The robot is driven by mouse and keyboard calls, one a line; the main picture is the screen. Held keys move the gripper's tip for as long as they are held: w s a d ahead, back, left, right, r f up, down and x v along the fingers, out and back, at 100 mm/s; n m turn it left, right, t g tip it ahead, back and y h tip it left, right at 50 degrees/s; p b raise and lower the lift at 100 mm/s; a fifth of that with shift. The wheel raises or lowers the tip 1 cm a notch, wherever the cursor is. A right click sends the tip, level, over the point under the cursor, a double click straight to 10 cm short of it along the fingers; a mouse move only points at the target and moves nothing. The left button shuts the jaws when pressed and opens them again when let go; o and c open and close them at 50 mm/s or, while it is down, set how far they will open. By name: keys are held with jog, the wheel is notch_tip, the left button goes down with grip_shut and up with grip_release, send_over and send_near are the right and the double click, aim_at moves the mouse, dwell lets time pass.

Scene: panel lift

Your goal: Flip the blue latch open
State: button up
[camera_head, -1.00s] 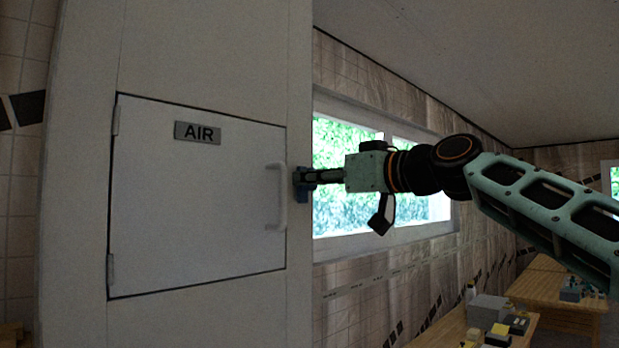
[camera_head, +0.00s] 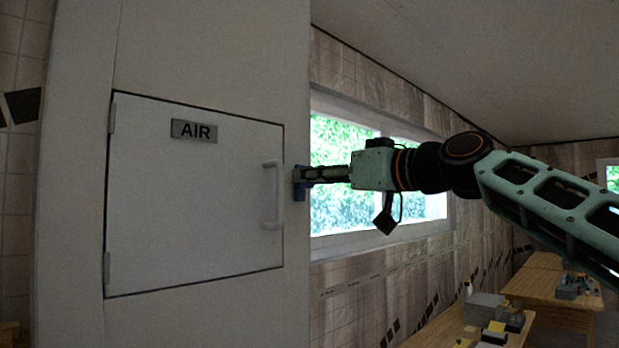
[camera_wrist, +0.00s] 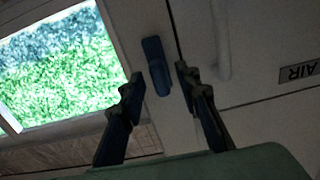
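The white panel door (camera_head: 190,220) marked AIR is closed, with a white handle (camera_head: 272,195) on its right side. The small blue latch (camera_head: 299,192) sits just right of the door's edge; part of it is hidden by my gripper. My gripper (camera_head: 309,175) reaches in from the right, its fingertips at the latch. In the wrist view, the blue latch (camera_wrist: 157,66) lies lengthwise beside the door seam, in line with the gap between my open fingers (camera_wrist: 160,75). I cannot tell whether a finger touches it.
A window (camera_head: 345,200) is behind my gripper, right of the panel's cabinet. Wooden tables (camera_head: 540,290) with boxes and small items stand at the lower right. The area in front of the door is clear.

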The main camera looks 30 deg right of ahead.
jog(key=v, duration=1)
jog(key=shift+s, duration=0.25)
jog(key=shift+d+r, duration=0.1)
jog(key=s+a+f+m+g+h, duration=0.1)
jog(key=s+a+f+g, duration=0.15)
jog(key=a+f, duration=0.8)
jog(key=s+a+f+g+h, duration=0.1)
jog(key=a+f+g, duration=0.3)
jog(key=a+f, duration=0.65)
jog(key=s+f+m+g+h, duration=0.1)
jog(key=s+f, duration=0.3)
jog(key=f, duration=0.9)
jog(key=s+d+f+m+g+h, duration=0.1)
jog(key=s+f+g+h, duration=0.2)
jog(key=f, duration=0.9)
jog(key=shift+s+d+f+m+g, duration=0.35)
jog(key=shift+s+m+g, duration=0.1)
jog(key=shift+s, duration=0.1)
jog(key=shift+c, duration=0.5)
